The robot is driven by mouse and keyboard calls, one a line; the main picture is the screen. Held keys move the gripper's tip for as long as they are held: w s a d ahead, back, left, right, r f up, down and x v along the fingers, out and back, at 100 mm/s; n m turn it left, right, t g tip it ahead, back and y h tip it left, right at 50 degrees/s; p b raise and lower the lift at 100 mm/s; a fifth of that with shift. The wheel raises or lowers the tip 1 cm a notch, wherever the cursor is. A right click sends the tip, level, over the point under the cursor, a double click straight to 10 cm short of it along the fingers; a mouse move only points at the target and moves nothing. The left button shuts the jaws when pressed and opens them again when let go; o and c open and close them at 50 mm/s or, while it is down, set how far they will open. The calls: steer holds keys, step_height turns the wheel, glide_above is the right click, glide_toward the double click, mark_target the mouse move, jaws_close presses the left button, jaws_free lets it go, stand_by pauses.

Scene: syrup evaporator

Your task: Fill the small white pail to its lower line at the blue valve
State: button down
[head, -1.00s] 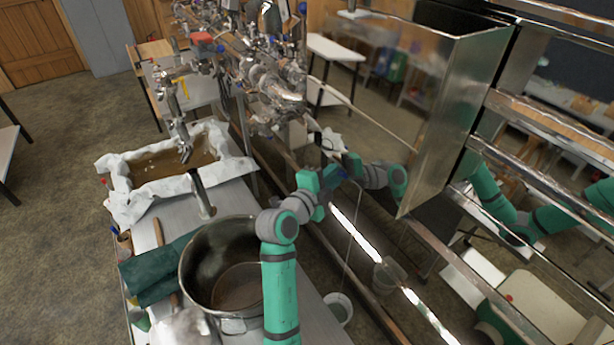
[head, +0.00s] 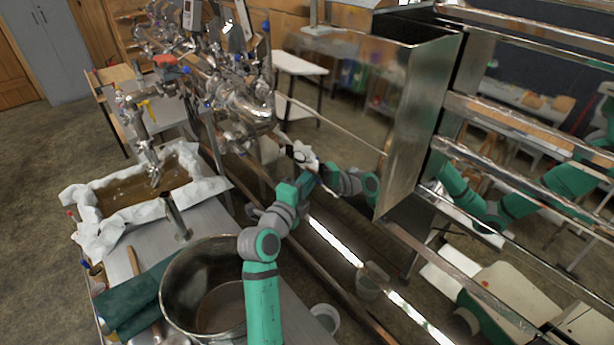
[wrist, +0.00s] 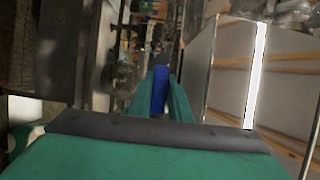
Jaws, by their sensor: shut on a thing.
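My gripper (head: 308,181) reaches forward over the bench edge in the head view, close to a shiny steel wall. In the wrist view its green fingers (wrist: 160,100) are closed on the flat blue handle (wrist: 159,90) of the blue valve. The valve's body and spout are mostly hidden by my arm. The small white pail (head: 325,318) stands low, just right of my arm, at the bottom of the head view. It is upright and apart from my gripper. Its lower line and liquid level cannot be made out.
A large steel pot (head: 205,290) stands left of my arm. Behind it is a cloth-lined basin (head: 205,184) of brown liquid. A green cloth (head: 135,297) lies beside the pot. A tall steel panel (head: 410,120) stands at right. Reflections of my arm and the pail confuse the right side.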

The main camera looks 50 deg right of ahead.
steer(key=shift+s, duration=0.1)
steer(key=c, duration=1.6)
jaws_free()
steer(key=shift+d, duration=0.1)
steer(key=shift+c, duration=0.2)
steer(key=shift+a, duration=0.2)
steer(key=s+a, duration=0.2)
steer(key=a, duration=0.8)
steer(key=shift+a, duration=0.25)
